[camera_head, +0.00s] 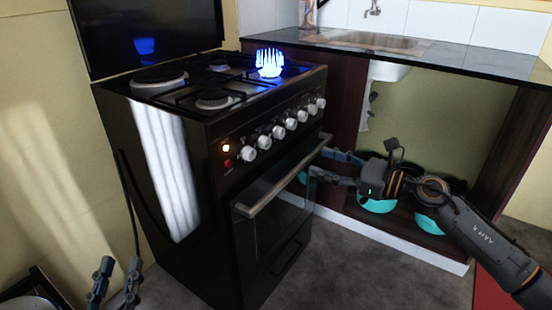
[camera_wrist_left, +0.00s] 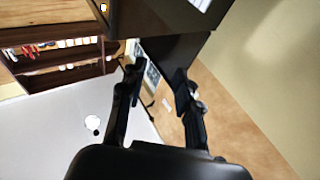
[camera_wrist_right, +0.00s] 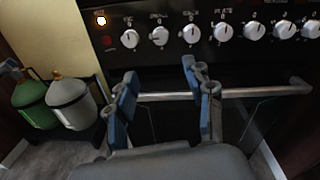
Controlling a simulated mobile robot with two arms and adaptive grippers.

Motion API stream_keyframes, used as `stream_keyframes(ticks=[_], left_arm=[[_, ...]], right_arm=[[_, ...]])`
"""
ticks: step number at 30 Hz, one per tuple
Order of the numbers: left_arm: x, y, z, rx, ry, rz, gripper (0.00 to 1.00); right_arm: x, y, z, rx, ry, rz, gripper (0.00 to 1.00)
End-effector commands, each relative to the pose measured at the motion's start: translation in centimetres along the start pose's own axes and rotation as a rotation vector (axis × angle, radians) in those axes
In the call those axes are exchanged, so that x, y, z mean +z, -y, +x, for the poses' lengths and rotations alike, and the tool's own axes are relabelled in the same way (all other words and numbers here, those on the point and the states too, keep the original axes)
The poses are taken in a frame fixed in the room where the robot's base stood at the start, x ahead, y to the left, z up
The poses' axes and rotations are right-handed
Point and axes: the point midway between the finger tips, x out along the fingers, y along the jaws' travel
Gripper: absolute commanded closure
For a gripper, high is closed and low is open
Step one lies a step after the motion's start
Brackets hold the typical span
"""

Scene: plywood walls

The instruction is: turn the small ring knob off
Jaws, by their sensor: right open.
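The black stove (camera_head: 170,180) has a row of several white knobs along its front panel, at upper right in the right wrist view. The leftmost knob (camera_wrist_right: 129,39) is beside the lit indicator; another knob (camera_wrist_right: 191,33) is further right. Their small labels are too blurred to tell which is the small ring knob. A blue flame (camera_head: 270,65) burns at one burner. My right gripper (camera_head: 325,164) is open and empty, below the knobs near the oven door handle (camera_head: 285,180), touching no knob. My left gripper (camera_head: 115,285) is open and empty at lower left, away from the stove.
A counter with a sink (camera_head: 375,42) stands right of the stove, with teal round items (camera_head: 376,206) beneath. The right wrist view shows a green bottle (camera_wrist_right: 33,103) and a grey bottle (camera_wrist_right: 70,102) at left. Grey floor before the stove is clear.

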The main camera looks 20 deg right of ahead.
Motion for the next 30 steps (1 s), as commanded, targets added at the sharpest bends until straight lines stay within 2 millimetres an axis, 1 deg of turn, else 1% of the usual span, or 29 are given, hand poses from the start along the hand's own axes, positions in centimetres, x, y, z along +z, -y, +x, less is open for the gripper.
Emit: stream_keyframes(ticks=[5, 8, 18, 24, 27, 30], left_arm=[[0.5, 0.1, 0.0, -0.002, 0.037, 0.002, 0.67], [1.1, 0.2, -0.1, -0.004, 0.070, 0.003, 0.67], [3.3, 0.5, -0.5, -0.011, 0.198, 0.006, 0.67], [3.8, 0.6, -0.7, -0.012, 0.223, 0.006, 0.67], [3.8, 0.6, -0.7, -0.012, 0.221, 0.006, 0.67], [3.8, 0.6, -0.7, -0.012, 0.221, 0.006, 0.67]], right_arm=[[0.2, 0.2, 1.5, -0.003, 0.004, 0.003, 0.47], [0.3, 0.1, 2.9, -0.002, 0.004, 0.003, 0.47], [0.3, 0.2, 8.7, -0.003, 0.004, 0.006, 0.47], [0.1, 0.2, 11.8, -0.004, 0.004, 0.008, 0.47], [0.1, 0.2, 12.8, -0.005, 0.003, 0.008, 0.47], [0.1, 0.2, 13.4, -0.004, 0.002, 0.008, 0.47]])
